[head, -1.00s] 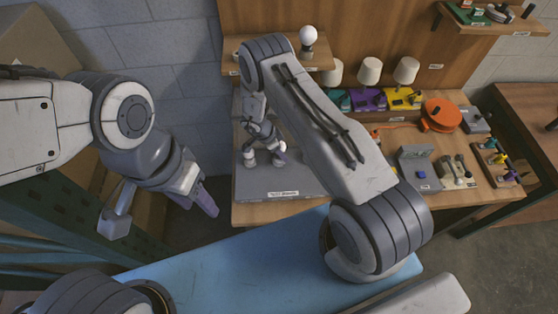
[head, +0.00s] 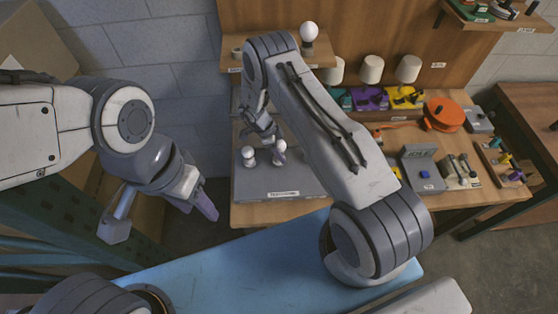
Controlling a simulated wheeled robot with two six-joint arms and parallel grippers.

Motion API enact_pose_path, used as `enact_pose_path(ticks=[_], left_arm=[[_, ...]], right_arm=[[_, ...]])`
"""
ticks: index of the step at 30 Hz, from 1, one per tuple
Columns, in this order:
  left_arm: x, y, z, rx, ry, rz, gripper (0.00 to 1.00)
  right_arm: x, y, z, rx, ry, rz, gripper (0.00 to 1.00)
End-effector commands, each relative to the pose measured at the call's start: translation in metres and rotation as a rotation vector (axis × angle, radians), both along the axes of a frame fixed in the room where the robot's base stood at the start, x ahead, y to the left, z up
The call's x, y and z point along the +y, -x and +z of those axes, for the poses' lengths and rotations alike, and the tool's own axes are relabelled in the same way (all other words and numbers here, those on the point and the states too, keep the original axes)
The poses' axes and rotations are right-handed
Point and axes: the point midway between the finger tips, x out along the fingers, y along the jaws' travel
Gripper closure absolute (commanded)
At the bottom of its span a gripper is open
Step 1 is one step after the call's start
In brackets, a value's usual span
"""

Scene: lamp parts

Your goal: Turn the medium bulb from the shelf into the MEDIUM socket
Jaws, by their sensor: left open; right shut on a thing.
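My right gripper (head: 276,147) is shut on a white bulb (head: 280,145) above the grey socket board (head: 300,184) on the bench. The arm and fingers partly cover this bulb, and I cannot tell whether its base is inside a socket. Another white bulb (head: 248,153) stands upright on the board just to the left. A round white bulb (head: 309,32) stands on the upper shelf (head: 322,57). The board's label is too small to read. My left gripper (head: 206,204) is open and empty, left of the bench and away from the board.
White-shaded lamps on green, purple (head: 370,98) and yellow (head: 404,97) bases stand at the back. An orange reel (head: 444,114), a grey device (head: 423,170) and small tools (head: 461,172) lie to the right. A blue surface (head: 270,252) fills the front.

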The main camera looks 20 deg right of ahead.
Motion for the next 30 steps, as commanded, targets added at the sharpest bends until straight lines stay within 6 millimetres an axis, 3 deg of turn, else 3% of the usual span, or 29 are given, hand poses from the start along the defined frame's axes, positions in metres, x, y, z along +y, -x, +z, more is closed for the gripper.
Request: enact_pose_path(ticks=[18, 28, 29, 30], left_arm=[[0.000, 0.000, -0.032, 0.000, 0.000, 0.000, 0.50], [0.000, 0.000, -0.032, 0.000, 0.000, 0.000, 0.50], [0.000, 0.000, -0.032, 0.000, 0.000, 0.000, 0.50], [0.000, 0.000, -0.032, 0.000, 0.000, 0.000, 0.50]], right_arm=[[0.002, 0.001, -0.001, -0.005, -0.001, -0.386, 0.84], [0.002, 0.001, 0.001, -0.004, -0.001, -0.420, 0.84], [0.002, 0.001, 0.001, -0.005, -0.001, -0.420, 0.40], [0.002, 0.001, 0.001, -0.005, -0.001, -0.420, 0.25]])
